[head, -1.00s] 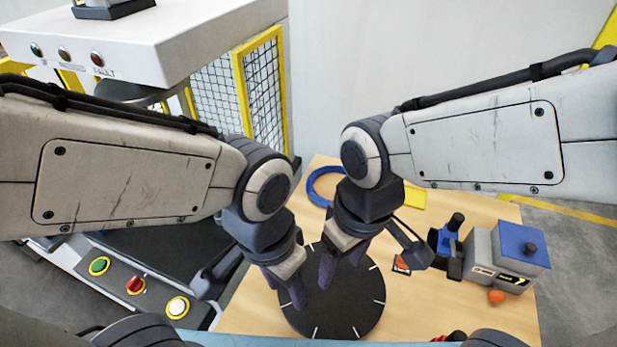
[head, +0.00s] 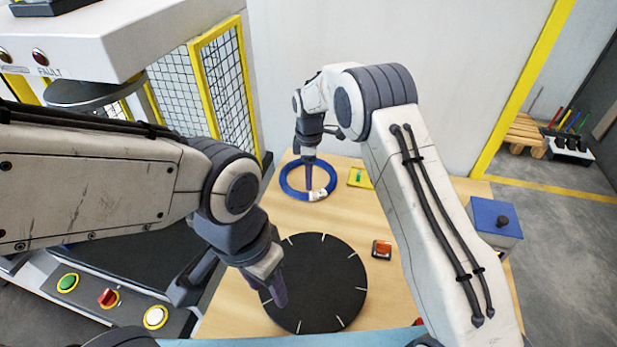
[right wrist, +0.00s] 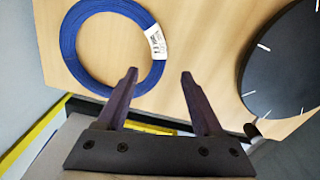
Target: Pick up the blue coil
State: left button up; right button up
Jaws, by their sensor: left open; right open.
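The blue coil (head: 286,186) lies flat at the far left of the wooden table, with a white label on its band. It also shows in the right wrist view (right wrist: 68,42). My right gripper (head: 308,182) reaches out to the coil and points down over it. In the right wrist view its two fingers (right wrist: 159,73) are spread and empty. The left finger overlaps the coil's lower right part, and the right finger is outside the ring. I cannot tell the height above the coil. My left gripper (head: 270,283) hangs open over the black disc's left edge.
The black disc (head: 322,285) with white ticks fills the table's near middle. A yellow item (head: 359,178) lies right of the coil. A small orange and black object (head: 381,249) and a blue-topped box (head: 497,218) are further right. A machine with buttons (head: 108,298) stands left.

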aim_at(307, 194)
notch_tip(307, 194, down, 3)
jog(key=shift+r+p, duration=0.15)
jog(key=shift+p, duration=0.15)
jog(key=f, duration=0.1)
jog(key=f+p, duration=0.2)
jog(key=f, duration=0.1)
jog(key=shift+a, duration=0.25)
jog(key=shift+f, duration=0.6)
grip_shut()
jog(key=shift+w+r, duration=0.15)
dwell(0.3)
